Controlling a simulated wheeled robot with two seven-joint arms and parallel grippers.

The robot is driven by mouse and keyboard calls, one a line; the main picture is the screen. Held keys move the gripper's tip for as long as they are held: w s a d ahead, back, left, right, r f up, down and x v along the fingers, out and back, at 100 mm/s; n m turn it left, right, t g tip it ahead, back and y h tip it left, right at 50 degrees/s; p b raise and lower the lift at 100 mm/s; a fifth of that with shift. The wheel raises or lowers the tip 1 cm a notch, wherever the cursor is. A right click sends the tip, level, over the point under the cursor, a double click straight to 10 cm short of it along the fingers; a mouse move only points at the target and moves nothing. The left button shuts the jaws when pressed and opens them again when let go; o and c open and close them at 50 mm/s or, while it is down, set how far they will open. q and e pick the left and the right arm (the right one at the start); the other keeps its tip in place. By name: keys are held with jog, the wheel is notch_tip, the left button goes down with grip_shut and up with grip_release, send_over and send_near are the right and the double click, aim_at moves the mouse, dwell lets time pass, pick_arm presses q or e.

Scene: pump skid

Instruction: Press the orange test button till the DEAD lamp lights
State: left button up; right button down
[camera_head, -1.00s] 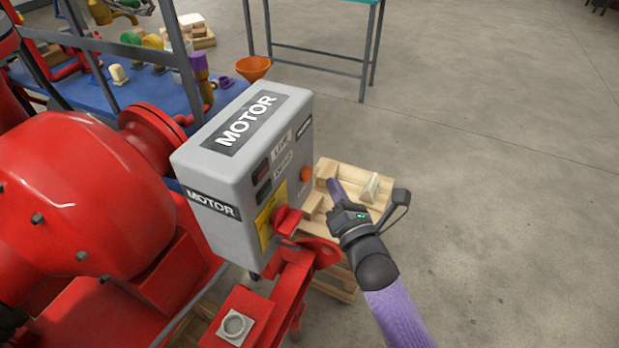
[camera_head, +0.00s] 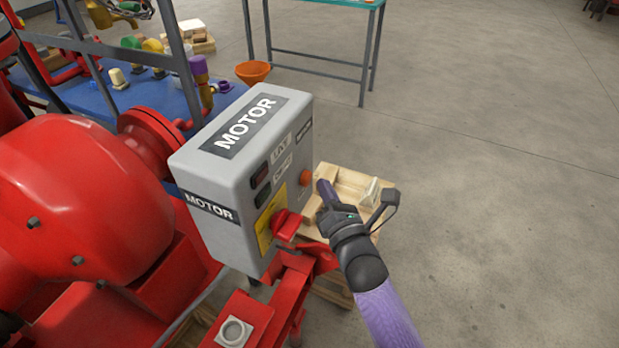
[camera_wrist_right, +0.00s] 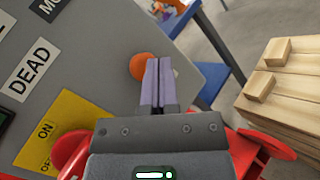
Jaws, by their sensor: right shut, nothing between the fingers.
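The grey MOTOR box (camera_head: 225,180) stands in the middle of the head view. Its orange button (camera_head: 305,177) is on the right part of the front face; it also shows in the right wrist view (camera_wrist_right: 140,65). The DEAD label (camera_wrist_right: 30,72) is in the wrist view. The dark lower lamp window (camera_head: 262,194) beside the labels looks unlit. My right gripper (camera_head: 321,187) is shut and empty, its purple fingers pointing at the box just right of the button. In the wrist view the fingertips partly overlap the button; I cannot tell whether they touch. My left gripper is not seen.
A red rotary handle (camera_head: 287,224) sticks out below the button beside a yellow ON/OFF plate (camera_head: 268,220). A red bracket (camera_head: 310,262) is under it. A wooden pallet stack (camera_head: 350,190) stands behind the gripper. Open floor (camera_head: 500,200) lies to the right.

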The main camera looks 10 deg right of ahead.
dwell(0.9)
dwell(0.3)
jog(key=shift+w+a, duration=0.25)
jog(key=shift+a, duration=0.15)
